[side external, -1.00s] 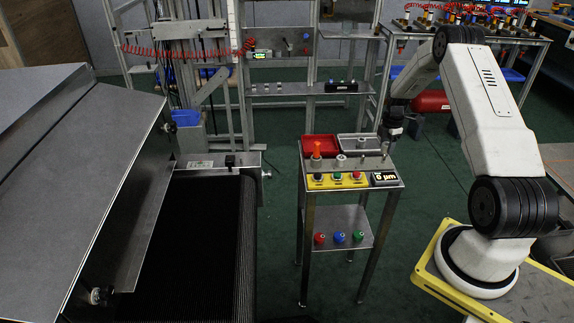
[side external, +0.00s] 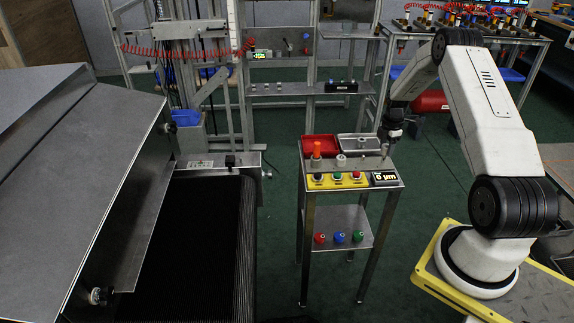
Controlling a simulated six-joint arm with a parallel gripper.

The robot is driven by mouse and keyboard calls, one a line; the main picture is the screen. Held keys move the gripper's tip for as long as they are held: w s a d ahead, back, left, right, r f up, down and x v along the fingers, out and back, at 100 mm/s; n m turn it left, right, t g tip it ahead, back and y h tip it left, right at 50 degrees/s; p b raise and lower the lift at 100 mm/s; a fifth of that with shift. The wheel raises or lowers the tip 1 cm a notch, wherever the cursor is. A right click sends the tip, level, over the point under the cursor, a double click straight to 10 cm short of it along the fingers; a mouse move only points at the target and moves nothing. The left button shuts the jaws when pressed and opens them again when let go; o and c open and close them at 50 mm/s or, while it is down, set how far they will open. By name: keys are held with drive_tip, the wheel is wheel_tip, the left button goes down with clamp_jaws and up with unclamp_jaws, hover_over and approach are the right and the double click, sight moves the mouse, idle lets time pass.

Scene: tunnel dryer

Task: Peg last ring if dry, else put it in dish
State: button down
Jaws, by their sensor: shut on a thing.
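My gripper (side external: 386,150) is at the right end of the small metal stand (side external: 345,180), above its back right corner. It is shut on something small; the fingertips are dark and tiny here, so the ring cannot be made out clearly. A red tray (side external: 320,141) and a grey tray (side external: 357,143) lie at the back of the stand, left of my gripper. I cannot tell which one is the dish. The display (side external: 384,178) reads 0 µm.
A yellow button panel (side external: 337,181) is on the stand's front. Red, blue and green knobs (side external: 339,237) sit on the lower shelf. The dryer's dark belt (side external: 190,250) and metal hood (side external: 80,170) fill the left. A metal frame rack (side external: 310,85) stands behind.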

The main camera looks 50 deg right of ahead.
sight(384, 156)
drive_tip(key=shift+f, duration=2)
drive_tip(key=shift+c, duration=0.7)
unclamp_jaws()
drive_tip(key=shift+r, duration=0.15)
drive_tip(key=shift+r, duration=3.75)
